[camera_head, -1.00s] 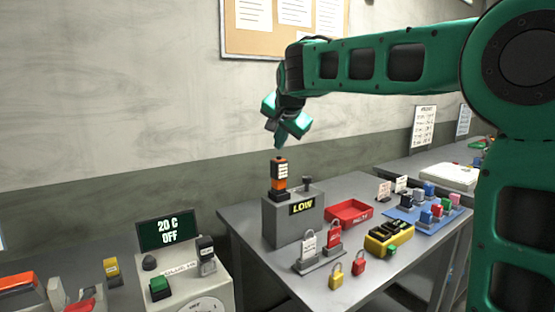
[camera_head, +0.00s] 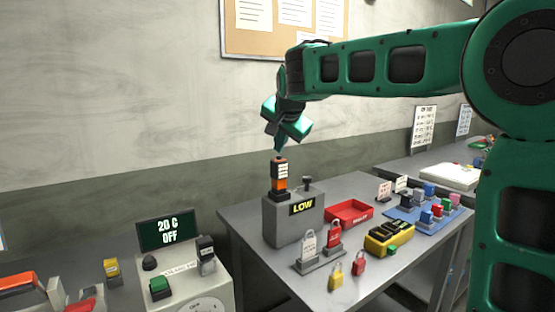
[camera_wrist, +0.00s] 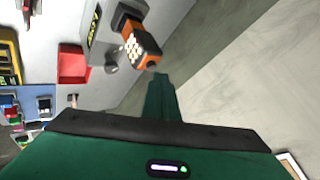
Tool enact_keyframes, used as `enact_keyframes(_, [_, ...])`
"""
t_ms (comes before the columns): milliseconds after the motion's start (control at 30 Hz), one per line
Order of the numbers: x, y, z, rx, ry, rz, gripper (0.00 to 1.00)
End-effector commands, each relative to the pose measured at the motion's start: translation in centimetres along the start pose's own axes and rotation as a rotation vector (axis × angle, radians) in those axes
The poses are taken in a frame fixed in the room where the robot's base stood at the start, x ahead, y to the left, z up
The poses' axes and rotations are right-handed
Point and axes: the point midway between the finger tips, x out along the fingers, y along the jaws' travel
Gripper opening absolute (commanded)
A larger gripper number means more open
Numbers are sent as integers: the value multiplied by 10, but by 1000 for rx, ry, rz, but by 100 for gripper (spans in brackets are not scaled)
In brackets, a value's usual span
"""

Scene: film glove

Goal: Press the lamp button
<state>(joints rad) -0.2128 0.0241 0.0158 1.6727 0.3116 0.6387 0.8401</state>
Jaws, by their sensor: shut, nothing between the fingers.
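A black and orange block with white marks (camera_head: 279,174) stands upright on a grey box (camera_head: 292,222) with a LOW display; I cannot tell if it is the lamp. In the wrist view the block (camera_wrist: 139,45) shows several white squares on its face. My gripper (camera_head: 279,150) is shut and empty, pointing down just above the block's top. In the wrist view its fingertips (camera_wrist: 158,77) lie close to the block's end; I cannot tell whether they touch it. A green button (camera_head: 159,286) sits on a panel at lower left. No button is clearly marked as the lamp's.
A small dark knob (camera_head: 307,182) stands on the grey box beside the block. A red tray (camera_head: 349,213), padlocks (camera_head: 336,276) and a yellow case (camera_head: 388,238) occupy the table. A wall (camera_head: 120,100) is behind. A display (camera_head: 167,231) reads 20 C OFF.

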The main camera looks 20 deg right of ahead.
Motion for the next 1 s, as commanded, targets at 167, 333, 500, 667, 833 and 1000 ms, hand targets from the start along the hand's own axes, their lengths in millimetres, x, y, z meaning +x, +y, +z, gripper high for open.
enact_keyframes(167, [1, 1, 1, 0, 0, 0, 0])
enact_keyframes(333, [3, 2, 2, 0, 0, 0, 0])
enact_keyframes(500, [4, 3, 3, 0, 0, 0, 0])
enact_keyframes(667, [5, 4, 4, 0, 0, 0, 0])
enact_keyframes(833, [6, 4, 4, 0, 0, 0, 0])
enact_keyframes(1000, [5, 4, 4, 0, 0, 0, 0])
